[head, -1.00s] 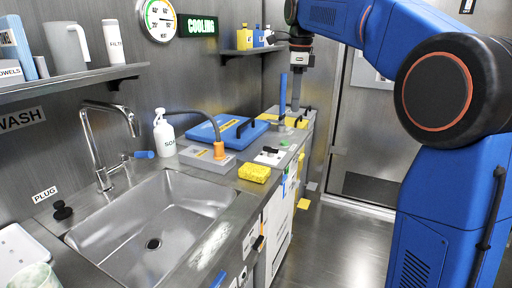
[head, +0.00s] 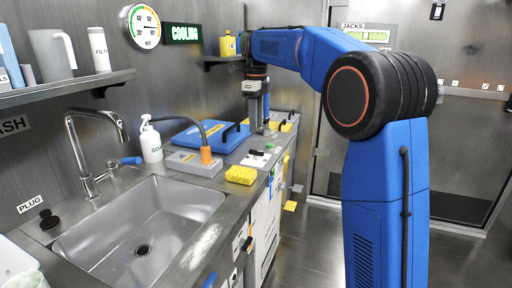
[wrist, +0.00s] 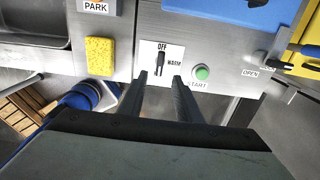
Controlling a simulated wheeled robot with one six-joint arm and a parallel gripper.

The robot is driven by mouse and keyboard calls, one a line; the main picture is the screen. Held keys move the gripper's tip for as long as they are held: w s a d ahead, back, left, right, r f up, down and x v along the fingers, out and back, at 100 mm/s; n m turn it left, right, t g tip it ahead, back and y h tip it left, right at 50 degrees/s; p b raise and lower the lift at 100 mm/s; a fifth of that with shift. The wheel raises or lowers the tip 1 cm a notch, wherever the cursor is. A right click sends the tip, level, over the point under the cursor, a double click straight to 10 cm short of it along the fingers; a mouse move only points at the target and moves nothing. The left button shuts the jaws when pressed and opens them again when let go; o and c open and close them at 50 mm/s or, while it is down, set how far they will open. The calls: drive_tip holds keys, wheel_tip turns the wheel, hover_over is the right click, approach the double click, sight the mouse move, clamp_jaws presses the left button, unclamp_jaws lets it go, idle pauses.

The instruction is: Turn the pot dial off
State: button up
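The dial is a small black knob (wrist: 160,62) on a white plate marked OFF at its top. A second label to its right is too small to read surely. The knob stands roughly upright in the wrist view; I cannot tell which end is its pointer. The plate shows small in the head view (head: 256,159) on the counter. My gripper (wrist: 159,77) is open and empty, its two fingertips apart just below the knob in the picture. In the head view my gripper (head: 262,130) hangs above the counter near the plate.
A green START button (wrist: 202,72) sits right of the plate. A yellow sponge (wrist: 100,56) lies left of it. A blue lidded case (head: 210,136), a grey box with an orange-based hose (head: 194,163) and a sink (head: 140,225) share the counter.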

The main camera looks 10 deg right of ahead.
sight(256, 155)
wheel_tip(256, 155, down, 10)
drive_tip(key=shift+r, duration=0.2)
idle(0.3)
clamp_jaws()
